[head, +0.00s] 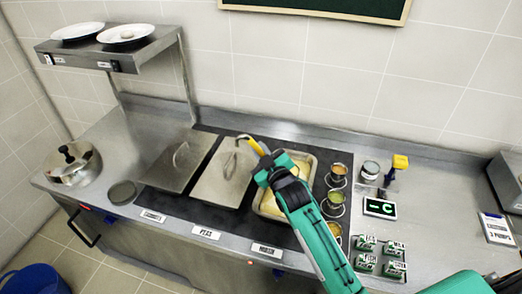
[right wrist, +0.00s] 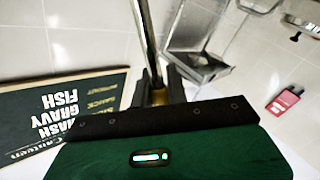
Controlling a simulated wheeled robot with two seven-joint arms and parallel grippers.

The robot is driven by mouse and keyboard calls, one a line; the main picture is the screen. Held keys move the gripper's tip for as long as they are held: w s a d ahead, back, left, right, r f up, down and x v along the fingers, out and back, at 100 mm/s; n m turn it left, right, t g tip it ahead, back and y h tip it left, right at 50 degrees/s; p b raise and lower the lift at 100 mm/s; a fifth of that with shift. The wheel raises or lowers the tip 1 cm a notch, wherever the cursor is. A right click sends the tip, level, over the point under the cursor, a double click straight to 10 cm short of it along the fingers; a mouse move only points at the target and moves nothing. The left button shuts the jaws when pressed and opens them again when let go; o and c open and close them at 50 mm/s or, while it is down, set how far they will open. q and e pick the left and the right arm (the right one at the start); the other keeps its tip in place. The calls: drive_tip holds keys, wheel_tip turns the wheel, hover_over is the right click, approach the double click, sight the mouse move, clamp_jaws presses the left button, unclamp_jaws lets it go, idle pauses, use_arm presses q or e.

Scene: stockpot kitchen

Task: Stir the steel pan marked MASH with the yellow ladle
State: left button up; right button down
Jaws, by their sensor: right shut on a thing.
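The steel pan (head: 314,166) above the MASH label (head: 267,250) is open, with pale creamy food inside. My right gripper (head: 266,165) is over its left back part and covers some of it. It is shut on the yellow ladle (head: 254,146), whose yellow handle and hooked steel end stick out up and to the left. In the right wrist view the ladle's steel shaft (right wrist: 143,35) rises from between the fingers, with a yellow part (right wrist: 158,97) at the grip. The ladle's bowl is hidden behind my gripper and arm. My left gripper is not in view.
Two lidded pans (head: 223,180) (head: 181,160) stand to the left. Several sauce cups (head: 338,172) stand close on the right, then a jar (head: 370,170), a yellow-topped item (head: 400,162) and small green-and-white boxes (head: 394,268).

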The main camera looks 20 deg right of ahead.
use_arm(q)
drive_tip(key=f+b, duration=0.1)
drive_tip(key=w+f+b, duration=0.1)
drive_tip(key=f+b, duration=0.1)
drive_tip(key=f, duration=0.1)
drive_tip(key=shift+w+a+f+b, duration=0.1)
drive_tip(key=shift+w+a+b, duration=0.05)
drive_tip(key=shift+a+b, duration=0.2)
use_arm(e)
wheel_tip(320, 180, down, 7)
drive_tip(key=shift+f, duration=0.2)
drive_tip(key=shift+w+a, duration=0.1)
